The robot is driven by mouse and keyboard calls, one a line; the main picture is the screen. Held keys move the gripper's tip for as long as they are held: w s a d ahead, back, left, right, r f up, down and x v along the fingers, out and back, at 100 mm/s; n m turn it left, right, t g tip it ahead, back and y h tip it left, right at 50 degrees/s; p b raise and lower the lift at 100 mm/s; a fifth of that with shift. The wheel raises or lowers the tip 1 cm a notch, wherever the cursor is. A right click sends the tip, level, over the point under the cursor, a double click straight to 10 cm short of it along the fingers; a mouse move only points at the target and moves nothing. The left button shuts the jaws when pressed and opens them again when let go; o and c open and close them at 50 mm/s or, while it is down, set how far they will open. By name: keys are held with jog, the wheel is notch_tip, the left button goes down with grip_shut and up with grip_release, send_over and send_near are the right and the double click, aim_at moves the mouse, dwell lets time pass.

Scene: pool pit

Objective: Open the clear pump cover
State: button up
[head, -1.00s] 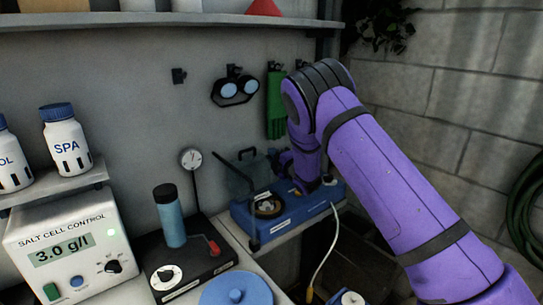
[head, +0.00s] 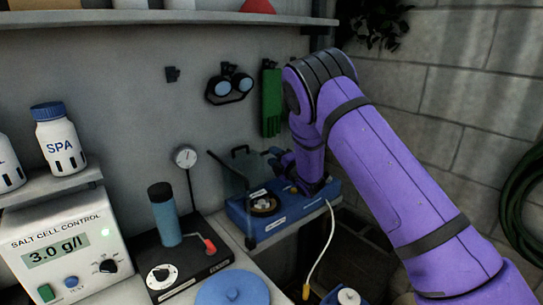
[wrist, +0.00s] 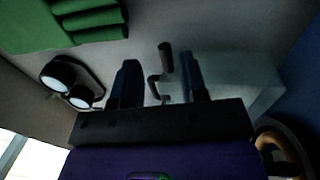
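The clear pump cover (head: 235,180) stands raised at the back left of the blue pump unit (head: 290,207), its dark handle (head: 240,150) at the top. The round opening (head: 263,204) in the unit's top is exposed. My gripper (head: 277,158) is just right of the cover, above the unit. In the wrist view, my gripper's two dark fingers (wrist: 162,85) are apart. The cover's dark handle (wrist: 165,65) shows between them, and the translucent cover (wrist: 245,80) extends to the right. I see no grip on the handle; contact cannot be told.
Goggles (head: 230,86) and a green hanging item (head: 271,100) are on the wall above. A gauge (head: 186,157), blue cylinder (head: 165,215) and salt cell control (head: 60,250) stand left. A pale hose (head: 322,250) hangs from the unit's right side.

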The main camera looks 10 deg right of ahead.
jog(key=v, duration=0.9)
jog(key=shift+r, duration=0.15)
